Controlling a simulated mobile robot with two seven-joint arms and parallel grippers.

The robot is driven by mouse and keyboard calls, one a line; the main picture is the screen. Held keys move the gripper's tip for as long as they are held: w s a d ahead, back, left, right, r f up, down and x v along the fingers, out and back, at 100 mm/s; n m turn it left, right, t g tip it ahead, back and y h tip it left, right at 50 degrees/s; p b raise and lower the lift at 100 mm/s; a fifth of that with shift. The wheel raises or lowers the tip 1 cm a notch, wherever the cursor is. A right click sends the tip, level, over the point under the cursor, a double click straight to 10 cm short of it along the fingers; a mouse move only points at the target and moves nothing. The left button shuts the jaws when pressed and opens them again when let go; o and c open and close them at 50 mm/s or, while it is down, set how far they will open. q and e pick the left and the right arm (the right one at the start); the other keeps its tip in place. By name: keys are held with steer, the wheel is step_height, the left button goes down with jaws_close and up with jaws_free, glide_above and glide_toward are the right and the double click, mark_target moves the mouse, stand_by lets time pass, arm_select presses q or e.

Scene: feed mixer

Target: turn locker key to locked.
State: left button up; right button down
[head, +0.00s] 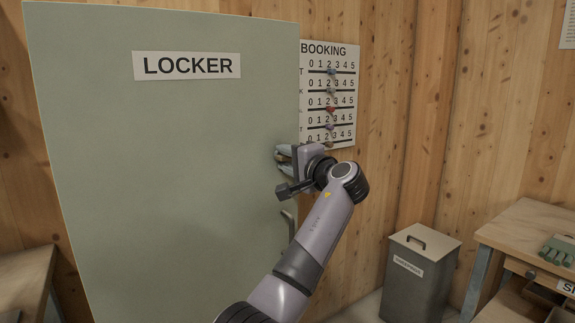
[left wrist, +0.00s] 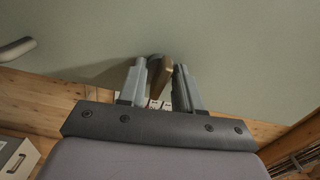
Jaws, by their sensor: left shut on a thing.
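The grey-green locker door (head: 160,180) with its LOCKER label (head: 187,66) fills the left half of the head view. My left gripper (head: 283,158) is at the door's right edge, above the handle (head: 288,222). In the left wrist view, the two grey fingers of my left gripper (left wrist: 158,78) point at the door and are closed on the brass-coloured key (left wrist: 158,72). The key's bow shows between the fingers. The lock itself and the key's turned position are hidden from the head view by the gripper. My right gripper is not in view.
A BOOKING board (head: 329,95) with sliding markers hangs on the wooden wall just right of the door. The handle also shows in the left wrist view (left wrist: 15,48).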

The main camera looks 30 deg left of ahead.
mark_target(289, 160)
arm_select(q)
steer(key=shift+n, duration=0.7)
steer(key=o, duration=1)
steer(key=shift+o, duration=0.2)
steer(key=b+v, duration=0.1)
steer(key=v, duration=0.4)
steer(key=shift+s+d, duration=0.1)
steer(key=shift+d, duration=0.25)
steer(key=shift+v, duration=0.75)
